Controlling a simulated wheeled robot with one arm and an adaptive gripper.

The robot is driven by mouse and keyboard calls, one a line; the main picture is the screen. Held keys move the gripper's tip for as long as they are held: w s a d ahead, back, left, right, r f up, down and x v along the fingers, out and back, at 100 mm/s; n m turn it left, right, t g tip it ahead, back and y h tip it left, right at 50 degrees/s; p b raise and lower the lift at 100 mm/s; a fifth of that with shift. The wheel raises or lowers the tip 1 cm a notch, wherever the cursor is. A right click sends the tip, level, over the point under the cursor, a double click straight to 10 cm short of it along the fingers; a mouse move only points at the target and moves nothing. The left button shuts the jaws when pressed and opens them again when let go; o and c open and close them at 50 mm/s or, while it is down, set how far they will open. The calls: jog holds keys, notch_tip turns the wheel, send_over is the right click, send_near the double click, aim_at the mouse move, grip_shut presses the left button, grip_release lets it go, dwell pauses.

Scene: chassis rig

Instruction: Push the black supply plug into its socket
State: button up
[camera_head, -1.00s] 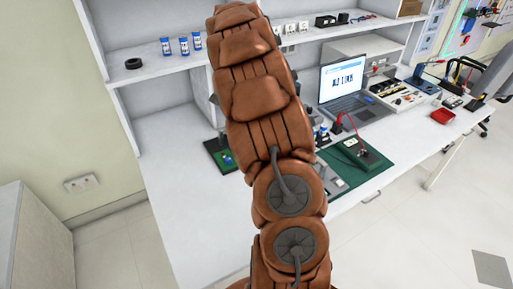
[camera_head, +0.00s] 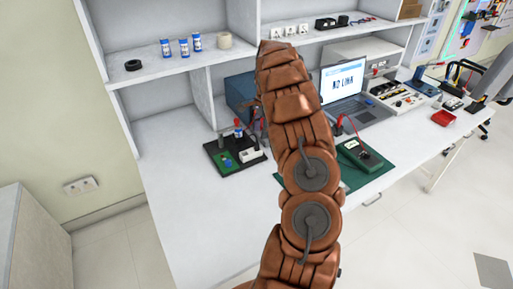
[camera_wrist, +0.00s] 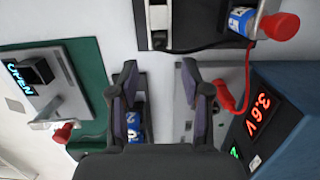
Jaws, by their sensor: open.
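My gripper (camera_wrist: 160,76) shows in the wrist view with its two dark fingers apart and nothing clearly held. A blue-and-white cylinder (camera_wrist: 135,122) shows between and below the fingers, partly hidden. I cannot pick out the black supply plug for certain in either view. A black board (camera_head: 220,168) on the bench carries a white block (camera_head: 250,156), which may hold the socket. The board's edge also shows at the top of the wrist view (camera_wrist: 205,43), with a white block (camera_wrist: 158,16). In the head view my arm hides the gripper.
A blue meter box (camera_wrist: 283,125) reading 3.6 V stands at the right of the wrist view, with a red lead (camera_wrist: 228,98) beside it. A red-capped cylinder (camera_wrist: 242,20) is on the board. A green mat (camera_head: 376,176) carries a device. The bench's left front is clear.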

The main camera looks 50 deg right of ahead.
aim_at(257, 143)
jog(key=shift+w+a+f+p, duration=0.1)
jog(key=shift+a+f+p, duration=0.1)
jog(key=shift+f+p, duration=0.3)
jog(key=shift+a+f+p, duration=0.2)
jog(key=shift+f, duration=0.45)
jog(key=shift+w+a+f+p, duration=0.15)
jog(key=shift+f+p, duration=0.1)
jog(key=shift+f, duration=0.55)
jog(key=shift+s+a+f+p, duration=0.1)
jog(key=shift+a+f+p, duration=0.1)
jog(key=shift+f, duration=0.6)
grip_shut()
